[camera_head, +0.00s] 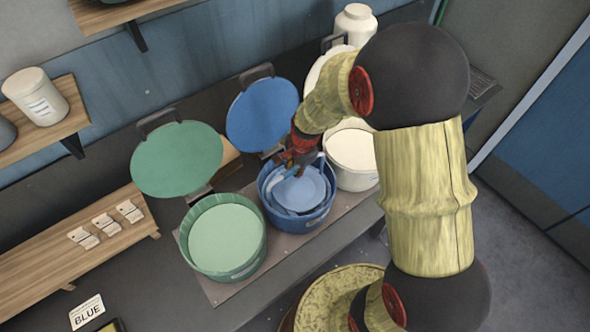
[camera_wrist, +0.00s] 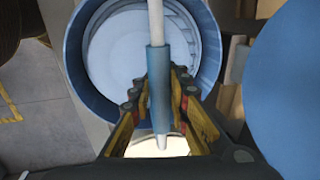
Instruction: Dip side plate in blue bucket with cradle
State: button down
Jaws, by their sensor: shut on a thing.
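The blue bucket (camera_head: 312,221) stands open on the counter, between a green and a white bucket. A pale blue round disc, which looks like the side plate (camera_head: 302,190), sits inside it. In the wrist view, the bucket (camera_wrist: 77,60) is below my gripper, with the pale disc (camera_wrist: 115,62) within its rim. My gripper (camera_wrist: 163,80) is shut on the blue sleeve of a handle, apparently the cradle's (camera_wrist: 157,60), with a white rod running over the bucket. In the head view, my gripper (camera_head: 299,162) is at the bucket's back rim. The cradle's lower part is hard to make out.
The green bucket (camera_head: 196,250) and white bucket (camera_head: 352,178) stand close on either side. Raised green (camera_head: 177,160), blue (camera_head: 262,113) and white (camera_head: 322,80) lids rise behind. A wooden shelf with labels (camera_head: 80,238) and a "BLUE" card (camera_head: 87,311) lie left.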

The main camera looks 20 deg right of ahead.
jog(key=shift+r+p, duration=3.45)
jog(key=shift+r, duration=1.55)
